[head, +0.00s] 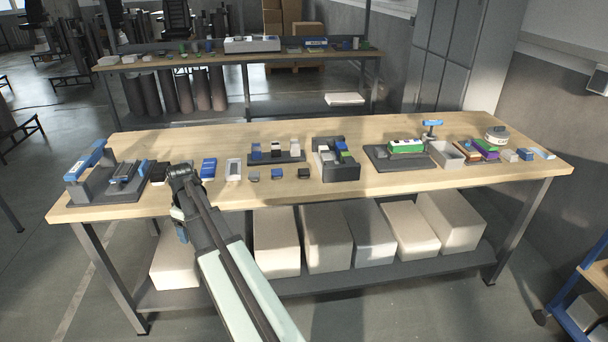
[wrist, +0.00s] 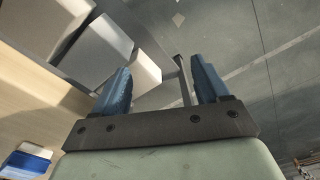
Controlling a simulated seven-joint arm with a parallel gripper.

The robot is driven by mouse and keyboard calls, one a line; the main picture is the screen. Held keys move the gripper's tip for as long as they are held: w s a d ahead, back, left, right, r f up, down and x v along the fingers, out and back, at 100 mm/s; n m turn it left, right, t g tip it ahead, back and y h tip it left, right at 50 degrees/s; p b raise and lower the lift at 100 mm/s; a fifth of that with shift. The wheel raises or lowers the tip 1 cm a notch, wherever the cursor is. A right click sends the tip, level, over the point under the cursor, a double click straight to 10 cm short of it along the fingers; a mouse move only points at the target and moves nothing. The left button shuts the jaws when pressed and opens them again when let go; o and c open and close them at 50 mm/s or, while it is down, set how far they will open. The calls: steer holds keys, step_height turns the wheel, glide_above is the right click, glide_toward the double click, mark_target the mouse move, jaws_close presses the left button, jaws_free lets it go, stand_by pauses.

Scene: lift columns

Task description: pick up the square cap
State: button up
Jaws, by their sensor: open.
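In the head view my gripper (head: 181,230) is mostly hidden by my arm, in front of the table's front edge and left of the caps.
The wooden table (head: 400,190) holds a black rack (head: 277,158), a dark block holder (head: 336,172), a grey fixture (head: 105,190) and a green-topped device (head: 405,146). The front strip right of the caps is fairly clear.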

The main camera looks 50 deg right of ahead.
steer(key=d+r+m, duration=0.1)
steer(key=d+r, duration=0.2)
steer(key=d, duration=0.1)
steer(key=d+r+m, duration=0.1)
steer(key=d+r, duration=0.2)
steer(key=d, duration=0.2)
steer(key=d+r+m, duration=0.1)
steer(key=d+r, duration=0.3)
steer(key=d, duration=0.1)
steer(key=shift+w, duration=0.2)
steer(key=s+d+r+m, duration=0.3)
steer(key=d, duration=0.5)
steer(key=s+d+r+m, duration=0.2)
steer(key=s+d, duration=0.1)
steer(key=d, duration=0.5)
step_height(320, 180, up, 4)
steer(key=m, duration=0.5)
glide_above(304, 171)
steer(key=shift+g, duration=0.4)
steer(key=f, duration=0.7)
steer(key=shift+w+a+f, duration=0.1)
steer(key=shift+w+f, duration=0.15)
steer(key=shift+f, duration=0.05)
steer(key=shift+s+f, duration=0.15)
steer(key=shift+f, duration=1.25)
steer(key=shift+s+f, duration=0.1)
steer(key=shift+f, duration=1.25)
steer(key=c, duration=1.1)
